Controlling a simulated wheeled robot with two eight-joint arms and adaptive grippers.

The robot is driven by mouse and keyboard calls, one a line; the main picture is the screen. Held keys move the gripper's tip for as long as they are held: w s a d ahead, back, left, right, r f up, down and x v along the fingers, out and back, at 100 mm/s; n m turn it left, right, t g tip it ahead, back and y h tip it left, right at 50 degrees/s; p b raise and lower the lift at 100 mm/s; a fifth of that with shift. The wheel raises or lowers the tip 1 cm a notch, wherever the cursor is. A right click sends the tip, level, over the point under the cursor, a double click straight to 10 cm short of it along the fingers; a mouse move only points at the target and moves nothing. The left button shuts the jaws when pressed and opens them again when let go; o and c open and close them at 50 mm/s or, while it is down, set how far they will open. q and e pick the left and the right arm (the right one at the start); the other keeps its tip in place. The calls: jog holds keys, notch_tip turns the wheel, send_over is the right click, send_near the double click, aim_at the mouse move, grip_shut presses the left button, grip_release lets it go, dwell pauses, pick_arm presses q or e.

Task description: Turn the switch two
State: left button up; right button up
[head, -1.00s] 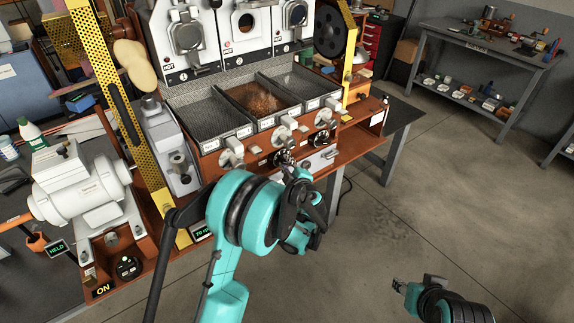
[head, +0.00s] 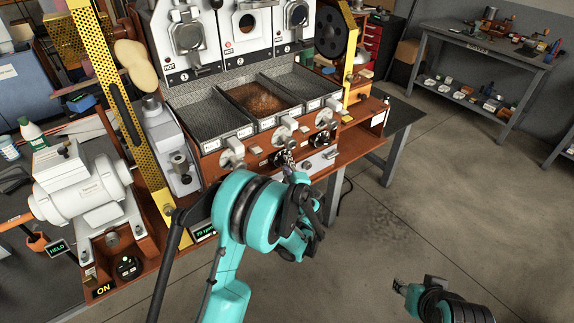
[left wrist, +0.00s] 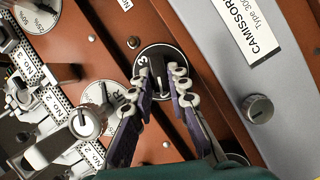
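A round black switch (left wrist: 156,78) with a raised grip bar sits on the reddish-brown panel in the left wrist view. A white mark on its dial looks like a 3, but it is turned sideways and I cannot read it surely. My left gripper (left wrist: 161,80) is open, with its fingertips on either side of the bar; I cannot tell whether they touch it. In the head view this gripper (head: 287,166) is at the front panel, by a black dial (head: 278,158) it partly covers. Another black dial (head: 322,138) is to its right. My right gripper (head: 400,286) is low at the right, away from the machine.
White lever knobs (head: 232,152) line the panel near the switches. A small grey knob (left wrist: 259,107) sits on the grey face beside the switch in the left wrist view. Brown beans lie in the middle tray (head: 291,109). The floor at right is clear.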

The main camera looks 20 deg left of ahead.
pick_arm(q)
jog(key=o, duration=0.3)
jog(key=v, duration=1.2)
